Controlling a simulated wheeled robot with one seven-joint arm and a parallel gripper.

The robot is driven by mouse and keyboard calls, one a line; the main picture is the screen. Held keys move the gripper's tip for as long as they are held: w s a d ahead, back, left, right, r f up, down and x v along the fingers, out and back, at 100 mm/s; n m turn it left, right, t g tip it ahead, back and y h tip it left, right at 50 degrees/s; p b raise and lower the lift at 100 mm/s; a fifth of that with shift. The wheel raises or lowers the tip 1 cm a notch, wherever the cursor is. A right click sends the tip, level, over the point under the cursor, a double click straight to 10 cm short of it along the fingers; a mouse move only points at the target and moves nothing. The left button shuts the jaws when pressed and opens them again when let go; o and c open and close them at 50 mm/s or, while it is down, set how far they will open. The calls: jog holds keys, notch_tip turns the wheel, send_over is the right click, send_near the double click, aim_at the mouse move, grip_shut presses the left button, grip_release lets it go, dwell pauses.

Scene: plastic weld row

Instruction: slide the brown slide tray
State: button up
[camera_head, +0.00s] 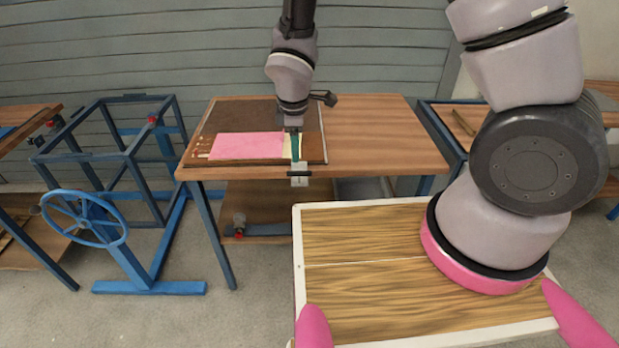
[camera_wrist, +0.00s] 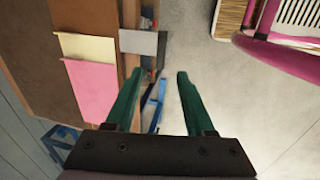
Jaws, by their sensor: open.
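The brown slide tray (camera_head: 238,115) lies on the wooden table, with a pink sheet (camera_head: 247,146) and a cream strip on it. In the wrist view the tray (camera_wrist: 87,25) is at the left, with the pink sheet (camera_wrist: 90,88) and cream sheet (camera_wrist: 88,47) on it. A pale grey tab (camera_head: 299,180) shows at the front edge below my gripper; it also shows in the wrist view (camera_wrist: 139,42). My gripper (camera_head: 296,148) points down over the tray's front right part. Its green fingers (camera_wrist: 160,74) are apart, with nothing held between them. Contact with the tab cannot be told.
The wooden table (camera_head: 380,135) is bare to the right of the tray. A blue frame with a handwheel (camera_head: 84,218) stands on the left. A white-edged wooden top (camera_head: 365,235) is in front, near my arm. Grey floor lies between.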

aim_at(297, 172)
jog(key=f, duration=0.3)
jog(key=w+f, duration=0.1)
jog(key=f, duration=0.3)
jog(key=w+f, duration=0.1)
jog(key=f, duration=0.3)
jog(key=shift+r, duration=0.1)
grip_shut()
dwell(1.1)
